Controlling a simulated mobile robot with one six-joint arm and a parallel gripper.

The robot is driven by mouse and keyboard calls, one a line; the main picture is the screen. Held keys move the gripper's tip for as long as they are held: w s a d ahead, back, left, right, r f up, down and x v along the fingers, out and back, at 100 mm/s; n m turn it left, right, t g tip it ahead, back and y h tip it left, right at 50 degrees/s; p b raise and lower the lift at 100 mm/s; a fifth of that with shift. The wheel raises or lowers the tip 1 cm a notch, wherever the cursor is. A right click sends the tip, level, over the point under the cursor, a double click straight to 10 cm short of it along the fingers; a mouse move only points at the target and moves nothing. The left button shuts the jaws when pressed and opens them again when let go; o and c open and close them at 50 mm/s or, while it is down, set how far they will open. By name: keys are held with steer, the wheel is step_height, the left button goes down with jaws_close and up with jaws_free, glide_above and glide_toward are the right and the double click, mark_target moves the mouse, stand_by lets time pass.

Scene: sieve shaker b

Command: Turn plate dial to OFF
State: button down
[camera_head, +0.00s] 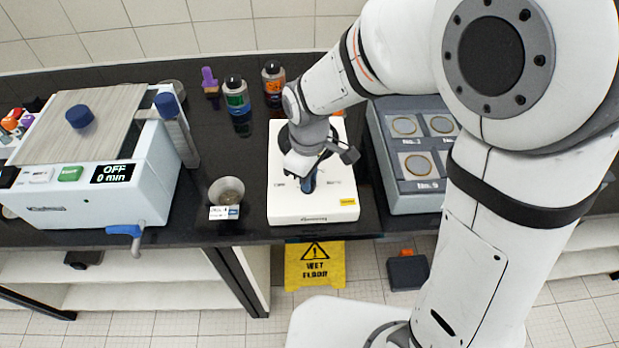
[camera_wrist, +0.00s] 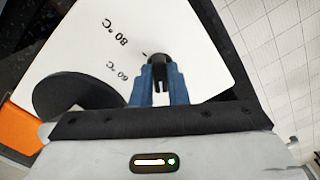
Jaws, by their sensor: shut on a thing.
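The white plate unit (camera_head: 330,206) stands near the counter's front edge, with a yellow label at its front right. My gripper (camera_head: 308,184) is lowered over its front part. In the wrist view, my blue fingers (camera_wrist: 158,88) are closed around the black plate dial (camera_wrist: 158,57), and only the dial's upper part shows past them. The white face (camera_wrist: 190,40) bears the marks 80 °C and 60 °C to the left of the dial. An OFF mark is not visible, and I cannot tell where the dial points. The black round plate (camera_wrist: 75,95) is partly hidden by my wrist.
A white machine (camera_head: 95,205) at the left shows "OFF 0 min" and has a blue handle. A small metal bowl (camera_head: 226,191) stands left of the plate unit. A grey tray of sieves (camera_head: 400,195) is close on its right. Bottles (camera_head: 236,97) stand behind.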

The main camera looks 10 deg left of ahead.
steer(key=shift+n+b, duration=0.4)
steer(key=shift+n, duration=1.3)
steer(key=c, duration=1.4)
jaws_free()
steer(key=shift+c, duration=0.2)
step_height(320, 180, up, 8)
steer(key=shift+f, duration=0.1)
